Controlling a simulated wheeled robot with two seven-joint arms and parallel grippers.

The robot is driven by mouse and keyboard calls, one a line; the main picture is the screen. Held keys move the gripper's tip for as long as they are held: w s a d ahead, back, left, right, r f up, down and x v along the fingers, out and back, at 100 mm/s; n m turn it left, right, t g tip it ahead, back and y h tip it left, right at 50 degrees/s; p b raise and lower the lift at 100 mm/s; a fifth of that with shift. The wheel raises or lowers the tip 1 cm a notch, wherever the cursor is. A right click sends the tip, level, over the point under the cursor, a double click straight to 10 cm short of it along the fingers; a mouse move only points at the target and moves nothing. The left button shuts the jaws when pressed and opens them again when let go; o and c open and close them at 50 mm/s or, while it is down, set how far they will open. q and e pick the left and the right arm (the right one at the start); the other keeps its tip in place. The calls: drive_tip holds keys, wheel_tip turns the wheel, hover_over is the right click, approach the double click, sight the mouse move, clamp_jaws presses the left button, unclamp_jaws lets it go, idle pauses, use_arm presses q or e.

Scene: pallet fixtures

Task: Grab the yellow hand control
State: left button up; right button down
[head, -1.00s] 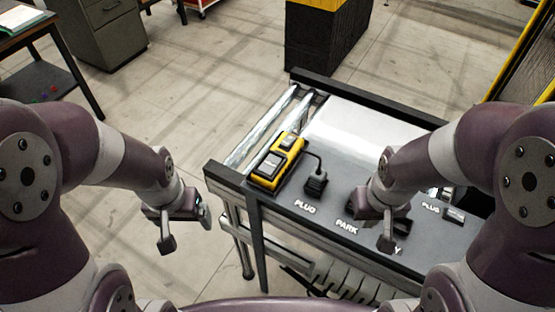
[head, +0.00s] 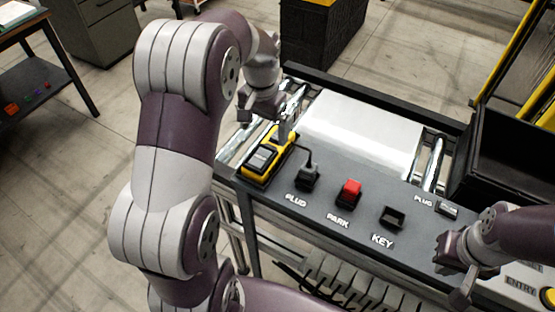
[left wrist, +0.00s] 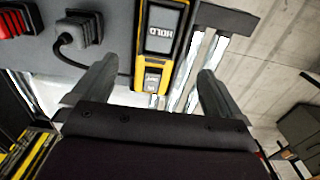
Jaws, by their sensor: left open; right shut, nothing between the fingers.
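The yellow hand control (head: 262,158) with black panels lies on the dark console top near its left end. A cable runs from it to a black plug (head: 307,178) at the PLUG label. My left gripper (head: 264,120) is open above the control's far end. In the left wrist view the control (left wrist: 159,45) shows between the two spread fingers (left wrist: 157,70), with nothing gripped. Its display reads HOLD. My right gripper (head: 455,272) is shut and empty over the console's front right.
A red PARK button (head: 348,192) and a black KEY socket (head: 392,217) stand right of the plug. A pale sheet-like panel (head: 365,135) lies behind them on rollers. A black bin (head: 515,165) stands at the right. Open floor lies left of the console.

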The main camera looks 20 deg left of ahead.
sight(266, 149)
use_arm(q)
drive_tip(key=shift+a+f+p, duration=0.1)
drive_tip(key=shift+f+p, duration=0.6)
drive_tip(key=shift+f, duration=0.1)
drive_tip(key=f, duration=0.2)
drive_tip(key=f+p, duration=0.1)
drive_tip(key=f, duration=0.1)
drive_tip(key=f+p, duration=0.1)
drive_tip(key=f, duration=0.1)
drive_tip(key=shift+d, duration=0.3)
drive_tip(key=shift+w+a+f, duration=0.1)
drive_tip(key=shift+f, duration=0.15)
drive_tip(key=c, duration=1.1)
drive_tip(key=shift+c, duration=1.3)
use_arm(e)
drive_tip(key=shift+w+r, duration=0.15)
drive_tip(key=shift+r, duration=0.75)
use_arm(q)
drive_tip(key=shift+r, duration=0.15)
